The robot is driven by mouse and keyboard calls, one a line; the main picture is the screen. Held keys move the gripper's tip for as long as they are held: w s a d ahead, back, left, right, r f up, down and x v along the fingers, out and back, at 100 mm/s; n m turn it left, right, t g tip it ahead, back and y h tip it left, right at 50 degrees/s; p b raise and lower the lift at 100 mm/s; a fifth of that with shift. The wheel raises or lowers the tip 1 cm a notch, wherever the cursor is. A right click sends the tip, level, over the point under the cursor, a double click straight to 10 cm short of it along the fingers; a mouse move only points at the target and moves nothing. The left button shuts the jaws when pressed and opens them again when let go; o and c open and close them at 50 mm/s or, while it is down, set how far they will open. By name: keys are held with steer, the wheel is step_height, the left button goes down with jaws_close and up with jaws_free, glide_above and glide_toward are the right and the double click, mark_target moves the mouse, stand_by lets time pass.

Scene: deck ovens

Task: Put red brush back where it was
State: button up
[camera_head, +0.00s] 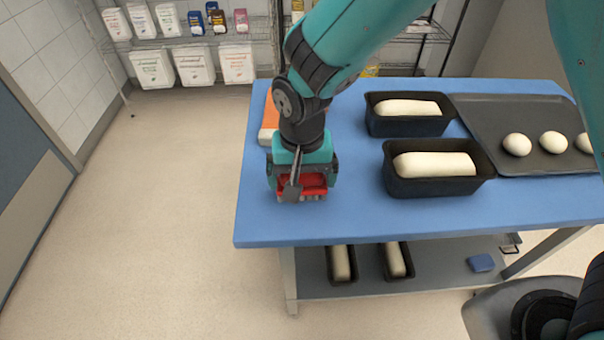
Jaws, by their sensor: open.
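The red brush (313,183) is at the left front part of the blue table top (340,222), with pale bristles at its lower side. My gripper (302,188) is right over it, pointing down, with its fingers on either side of the brush. The jaws are open, not clamped on it. The gripper body hides the top of the brush. I cannot tell whether the bristles touch the table.
An orange and white object (269,120) lies behind my gripper. Two black loaf tins (440,187) (405,130) with dough stand to the right, beside a dark tray (520,110) with dough balls. The lower shelf (440,270) holds more tins. The table's front left corner is clear.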

mark_target(303, 175)
step_height(303, 175, up, 12)
steer(key=shift+r, duration=0.15)
steer(key=s+d+r+n+y, duration=0.2)
steer(key=s+d, duration=0.3)
steer(key=s, duration=0.3)
steer(key=s+d+r+n+y, duration=0.2)
steer(key=s+d+r+n, duration=0.2)
steer(key=s+d+n, duration=0.1)
steer(key=s+d, duration=0.1)
steer(key=s, duration=0.1)
steer(key=shift+s+d+n, duration=0.3)
steer(key=shift+s, duration=0.1)
steer(key=shift+r, duration=0.1)
